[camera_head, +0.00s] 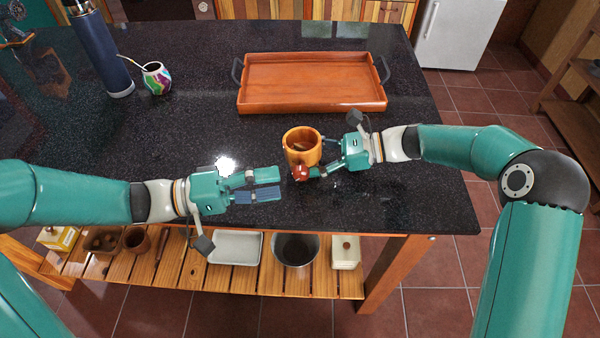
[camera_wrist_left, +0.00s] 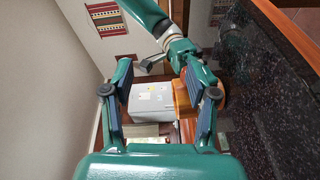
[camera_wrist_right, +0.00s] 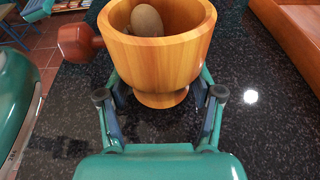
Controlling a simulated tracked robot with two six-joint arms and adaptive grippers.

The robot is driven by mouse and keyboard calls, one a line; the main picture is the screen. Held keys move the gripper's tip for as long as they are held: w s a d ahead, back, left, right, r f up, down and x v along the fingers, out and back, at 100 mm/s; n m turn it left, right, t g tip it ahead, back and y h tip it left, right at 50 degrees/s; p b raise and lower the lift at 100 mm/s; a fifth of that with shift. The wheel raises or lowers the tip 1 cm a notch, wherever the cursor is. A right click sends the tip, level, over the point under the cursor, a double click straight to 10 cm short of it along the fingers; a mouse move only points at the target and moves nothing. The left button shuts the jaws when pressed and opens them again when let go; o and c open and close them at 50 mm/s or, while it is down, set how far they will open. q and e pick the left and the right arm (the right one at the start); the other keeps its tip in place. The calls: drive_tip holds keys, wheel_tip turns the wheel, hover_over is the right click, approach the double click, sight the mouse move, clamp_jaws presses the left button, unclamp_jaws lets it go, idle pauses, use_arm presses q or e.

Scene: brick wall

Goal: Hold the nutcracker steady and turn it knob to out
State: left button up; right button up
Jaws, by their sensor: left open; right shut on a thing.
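The nutcracker is an orange wooden cup (camera_head: 302,140) standing upright on the dark counter. Its red-brown knob (camera_head: 301,173) sticks out of its near side; in the right wrist view the knob (camera_wrist_right: 80,43) is at the upper left. A nut (camera_wrist_right: 146,20) lies inside the cup. My right gripper (camera_head: 323,157) is shut on the lower part of the cup from the right. My left gripper (camera_head: 279,183) is open and empty, just left of the knob and apart from it. In the left wrist view the cup (camera_wrist_left: 183,97) is partly hidden behind a finger.
An empty wooden tray (camera_head: 312,82) with dark handles lies behind the nutcracker. A dark bottle (camera_head: 97,50) and a colourful mate cup (camera_head: 156,79) stand at the back left. The counter's front edge is close below my left gripper. The middle of the counter is clear.

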sight(300, 180)
use_arm(q)
drive_tip(key=a+f+n, duration=0.1)
drive_tip(key=w+a+f+n+t, duration=0.1)
drive_tip(key=a, duration=0.1)
drive_tip(key=a+f+n+t, duration=0.1)
drive_tip(key=a+f, duration=0.1)
drive_tip(key=shift+w+a+y, duration=0.1)
drive_tip(key=shift+w+y, duration=0.15)
drive_tip(key=shift+y, duration=0.15)
drive_tip(key=x, duration=1.1)
drive_tip(key=shift+w+d, duration=0.2)
drive_tip(key=shift+d, duration=0.05)
